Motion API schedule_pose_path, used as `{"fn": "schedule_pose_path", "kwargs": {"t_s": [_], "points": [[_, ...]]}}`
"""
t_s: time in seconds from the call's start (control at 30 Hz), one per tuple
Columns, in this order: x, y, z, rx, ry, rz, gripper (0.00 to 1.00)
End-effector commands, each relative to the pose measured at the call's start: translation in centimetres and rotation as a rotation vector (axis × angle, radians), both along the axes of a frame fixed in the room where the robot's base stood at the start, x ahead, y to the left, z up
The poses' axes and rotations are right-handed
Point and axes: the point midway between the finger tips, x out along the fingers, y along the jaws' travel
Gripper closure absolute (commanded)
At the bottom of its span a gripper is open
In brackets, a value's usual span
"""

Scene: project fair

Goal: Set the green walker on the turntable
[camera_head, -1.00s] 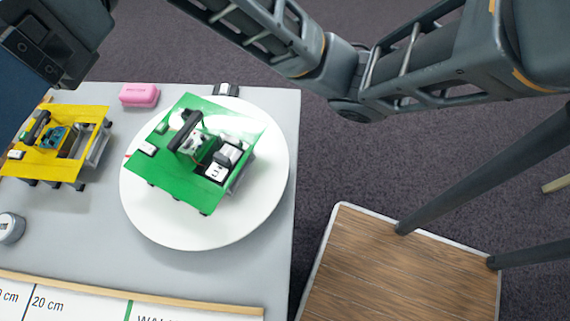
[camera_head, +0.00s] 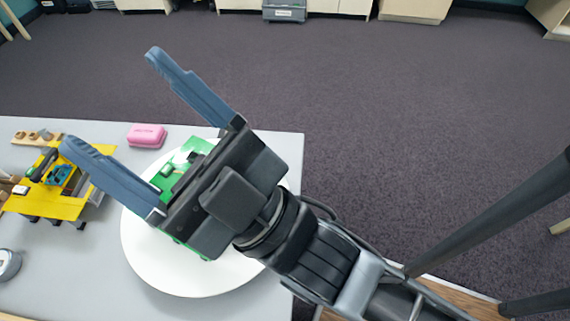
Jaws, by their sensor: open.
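The green walker (camera_head: 188,157) sits on the white round turntable (camera_head: 165,268) on the grey table. In this view my gripper (camera_head: 108,100) covers most of the walker; only its upper edge and a small bit below show. My gripper is open, its two long fingers spread wide and pointing to the upper left, with nothing between them. It appears above the turntable, apart from the walker, though its exact height is hard to tell.
A yellow walker (camera_head: 60,203) stands left of the turntable. A pink box (camera_head: 147,135) lies behind it, and a wooden holder (camera_head: 37,137) is at the back left. A grey round item (camera_head: 8,264) is at the left edge. Open carpet lies right of the table (camera_head: 285,150).

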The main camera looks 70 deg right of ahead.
Motion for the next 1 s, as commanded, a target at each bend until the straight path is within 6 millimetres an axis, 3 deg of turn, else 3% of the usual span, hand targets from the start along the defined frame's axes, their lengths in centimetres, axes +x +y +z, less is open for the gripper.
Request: {"fn": "schedule_pose_path", "kwargs": {"t_s": [0.1, 0.3, 0.5, 0.7, 1.0], "points": [[-2.3, -1.0, -5.1, 0.125, 0.223, 0.043, 0.24], [-7.9, -3.1, -13.0, 0.293, 0.589, 0.090, 0.24], [-14.0, -5.5, -18.3, 0.396, 0.890, 0.104, 0.24], [-17.1, -7.0, -20.2, 0.433, 1.027, 0.100, 0.24], [-17.4, -7.2, -20.3, 0.437, 1.040, 0.099, 0.24]]}}
